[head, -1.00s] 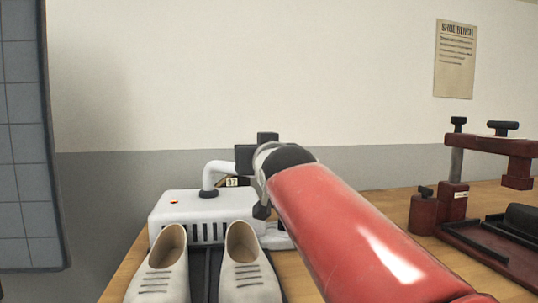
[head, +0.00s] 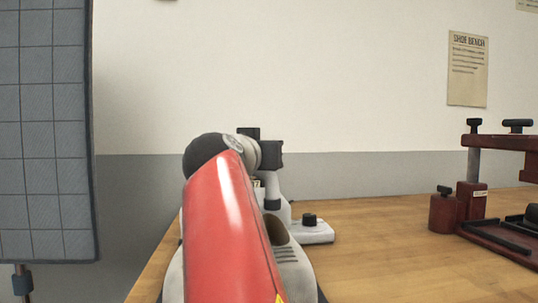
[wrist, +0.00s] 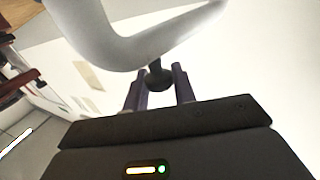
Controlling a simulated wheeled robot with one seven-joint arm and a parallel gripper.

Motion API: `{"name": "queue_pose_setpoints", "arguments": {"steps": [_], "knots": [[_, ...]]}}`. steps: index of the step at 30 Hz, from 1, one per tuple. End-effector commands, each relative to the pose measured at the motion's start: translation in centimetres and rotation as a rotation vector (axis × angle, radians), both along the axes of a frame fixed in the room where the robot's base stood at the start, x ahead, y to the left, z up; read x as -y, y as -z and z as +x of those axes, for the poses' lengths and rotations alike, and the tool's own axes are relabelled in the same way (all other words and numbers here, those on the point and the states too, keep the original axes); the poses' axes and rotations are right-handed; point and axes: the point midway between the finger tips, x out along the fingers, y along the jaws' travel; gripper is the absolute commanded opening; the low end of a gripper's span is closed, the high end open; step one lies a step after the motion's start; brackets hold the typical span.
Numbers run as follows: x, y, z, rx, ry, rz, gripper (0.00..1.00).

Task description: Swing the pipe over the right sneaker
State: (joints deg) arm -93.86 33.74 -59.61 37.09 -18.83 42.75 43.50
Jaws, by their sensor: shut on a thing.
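The white pipe (head: 271,183) rises from the white machine and ends in a dark nozzle (head: 272,204). In the head view the nozzle lies just above and behind the opening of the right sneaker (head: 292,268); its exact height over the shoe is hard to tell. The left sneaker (head: 173,273) is almost wholly hidden behind my red arm. My gripper (wrist: 160,92) is shut on a small dark knob (wrist: 159,77) at the curved white pipe (wrist: 135,45), large in the wrist view. In the head view my gripper (head: 268,153) is partly hidden by my arm.
The white machine's base with a black knob (head: 309,219) shows right of my arm. A dark red press (head: 487,205) stands at the far right of the wooden bench (head: 370,235). The bench between is clear. A grey gridded panel (head: 45,130) stands at the left.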

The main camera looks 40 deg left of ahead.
Motion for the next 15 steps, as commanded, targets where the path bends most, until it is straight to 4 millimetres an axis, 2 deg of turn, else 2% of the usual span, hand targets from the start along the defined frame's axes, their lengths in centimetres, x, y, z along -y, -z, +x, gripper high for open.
{"name": "queue_pose_setpoints", "arguments": {"steps": [15], "knots": [[-0.25,0.08,-0.42,-0.001,0.036,-0.002,0.0]]}}
